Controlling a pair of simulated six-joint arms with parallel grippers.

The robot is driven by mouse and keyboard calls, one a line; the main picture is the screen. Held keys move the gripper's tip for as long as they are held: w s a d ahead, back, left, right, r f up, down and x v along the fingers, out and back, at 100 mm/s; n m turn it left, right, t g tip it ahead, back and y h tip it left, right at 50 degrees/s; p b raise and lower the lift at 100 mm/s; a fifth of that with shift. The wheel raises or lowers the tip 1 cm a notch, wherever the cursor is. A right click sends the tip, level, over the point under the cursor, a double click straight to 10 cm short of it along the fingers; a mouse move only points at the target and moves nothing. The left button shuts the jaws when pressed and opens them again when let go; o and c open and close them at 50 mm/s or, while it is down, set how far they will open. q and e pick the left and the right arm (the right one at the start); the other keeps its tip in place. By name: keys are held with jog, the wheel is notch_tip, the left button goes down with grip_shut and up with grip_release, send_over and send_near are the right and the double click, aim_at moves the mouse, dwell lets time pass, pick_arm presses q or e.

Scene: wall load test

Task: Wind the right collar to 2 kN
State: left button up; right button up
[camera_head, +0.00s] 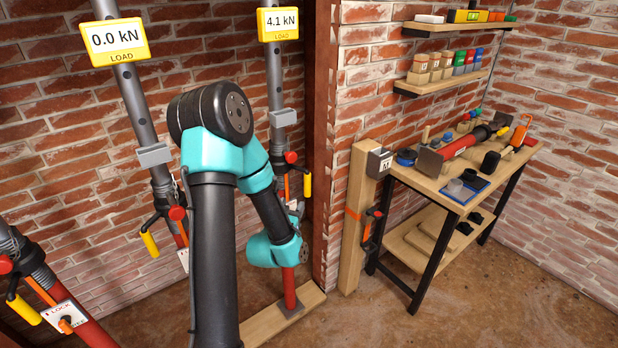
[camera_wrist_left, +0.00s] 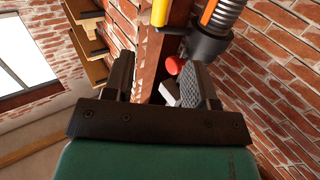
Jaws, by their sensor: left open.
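The right prop's collar (camera_head: 290,171) has a red knob (camera_head: 291,157) and a yellow-gripped handle (camera_head: 307,185). Its yellow display (camera_head: 279,24) reads 4.1 kN. My left arm stands in front of this prop and hides part of it. My left gripper (camera_wrist_left: 163,80) is open and empty, its dark fingers apart. In the left wrist view the collar (camera_wrist_left: 207,42), red knob (camera_wrist_left: 173,65) and yellow handle (camera_wrist_left: 160,12) lie just beyond the fingertips. I cannot tell whether anything touches. My right gripper is out of view.
Another prop's display (camera_head: 106,42) reads 0.0 kN, with its own collar (camera_head: 168,200). A third prop (camera_head: 40,275) stands at the left edge. A brick wall corner and a wooden post (camera_head: 356,220) are right of the right prop. A cluttered workbench (camera_head: 420,178) stands beyond.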

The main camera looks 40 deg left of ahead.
aim_at(309, 176)
pick_arm(q)
jog(key=x, duration=1.7)
jog(key=shift+w+f, duration=0.1)
grip_shut()
